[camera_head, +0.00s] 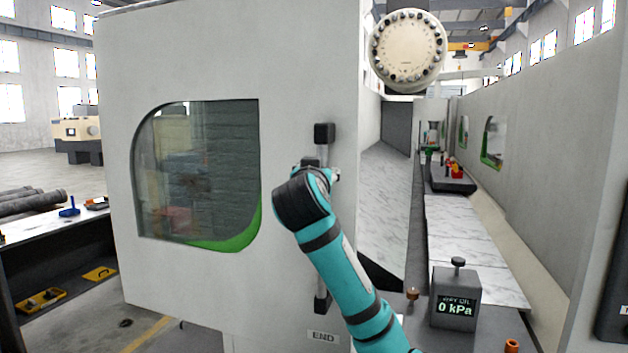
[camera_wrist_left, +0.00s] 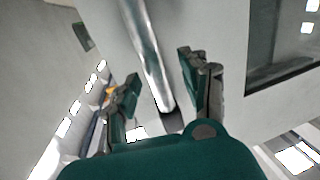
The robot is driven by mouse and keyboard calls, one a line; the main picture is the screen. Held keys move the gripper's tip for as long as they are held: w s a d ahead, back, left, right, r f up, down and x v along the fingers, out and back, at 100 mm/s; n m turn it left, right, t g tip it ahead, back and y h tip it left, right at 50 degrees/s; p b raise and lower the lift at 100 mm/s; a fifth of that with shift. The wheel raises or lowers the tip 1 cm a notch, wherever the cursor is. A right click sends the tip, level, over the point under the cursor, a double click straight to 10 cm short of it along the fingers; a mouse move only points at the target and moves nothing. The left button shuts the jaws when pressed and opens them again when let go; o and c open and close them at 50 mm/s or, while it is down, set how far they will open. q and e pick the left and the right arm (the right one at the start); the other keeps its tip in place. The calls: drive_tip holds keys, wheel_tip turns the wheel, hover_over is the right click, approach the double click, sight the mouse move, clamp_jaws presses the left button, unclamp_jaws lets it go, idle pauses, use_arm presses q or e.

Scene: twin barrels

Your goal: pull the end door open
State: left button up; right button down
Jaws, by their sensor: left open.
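The end door (camera_head: 225,65) is a white panel with a green-edged window, and a label reading END (camera_head: 323,337) sits near its lower right edge. Its vertical handle (camera_head: 321,153) has black end mounts and stands near the right edge. In the left wrist view the handle is a shiny bar (camera_wrist_left: 148,50). My left gripper (camera_wrist_left: 161,72) is open, with one finger on each side of the bar in that picture; gaps show between bar and fingers. In the head view my teal arm covers the handle's middle and mostly hides the gripper. My right gripper is not in view.
Right of the door lies a long machine interior with pale marbled surfaces (camera_head: 470,245). A grey box reading 0 kPa (camera_head: 456,297) stands at lower right. A round tool disc (camera_head: 407,51) is above.

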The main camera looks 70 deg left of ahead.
use_arm(q)
drive_tip(key=v, duration=0.8)
drive_tip(key=shift+s+d, duration=0.2)
drive_tip(key=shift+d, duration=0.15)
